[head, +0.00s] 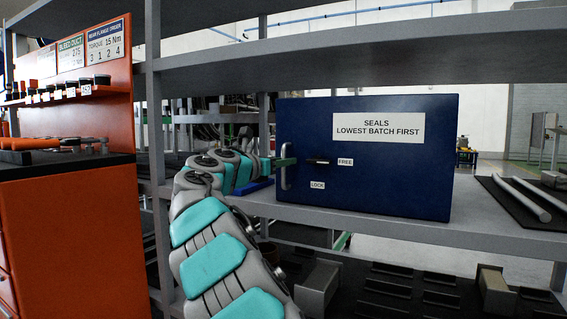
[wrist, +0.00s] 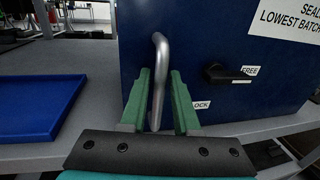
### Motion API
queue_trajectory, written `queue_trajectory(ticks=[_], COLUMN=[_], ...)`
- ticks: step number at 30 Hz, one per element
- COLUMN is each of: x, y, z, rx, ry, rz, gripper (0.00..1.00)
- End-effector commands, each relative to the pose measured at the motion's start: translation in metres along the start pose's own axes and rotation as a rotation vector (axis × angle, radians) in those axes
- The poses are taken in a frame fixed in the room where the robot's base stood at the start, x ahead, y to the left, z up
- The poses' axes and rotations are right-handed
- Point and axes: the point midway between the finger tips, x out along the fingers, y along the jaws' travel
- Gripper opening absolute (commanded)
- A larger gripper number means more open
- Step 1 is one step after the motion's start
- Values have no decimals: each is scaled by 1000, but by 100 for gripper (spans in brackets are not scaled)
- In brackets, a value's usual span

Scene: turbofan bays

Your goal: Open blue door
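The blue door (head: 390,170) is the front of a blue cabinet on a grey shelf, with a label reading "SEALS LOWEST BATCH FIRST". It looks closed. A vertical silver bar handle (head: 286,166) is at its left edge. A black latch lever (head: 318,161) lies horizontal, pointing at the "FREE" label; a "LOCK" label is below. In the wrist view, my gripper (wrist: 160,100) has its green fingers apart, one on each side of the lower part of the handle (wrist: 158,70). A gap shows at the fingers, and I cannot tell whether either touches the handle.
A blue tray (wrist: 40,107) lies on the shelf left of the cabinet. Grey rods (head: 522,199) lie on a dark mat at the right. An orange tool cabinet (head: 75,225) stands at the left. A shelf beam (head: 380,48) runs above.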

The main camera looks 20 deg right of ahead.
Motion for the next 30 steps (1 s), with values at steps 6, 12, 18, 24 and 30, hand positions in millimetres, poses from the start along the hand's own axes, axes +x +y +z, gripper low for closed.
queue_trajectory(ticks=[6, 12, 18, 24, 30], x=[0, 0, 0, 0, 0], y=[0, 0, 0, 0, 0], z=[0, 0, 0, 0, 0], rx=[0, 1, 1, 1, 1], ry=[0, 0, 0, 0, 0], rz=[0, 1, 0, 1, 1], gripper=[18, 0, 0, 0, 0])
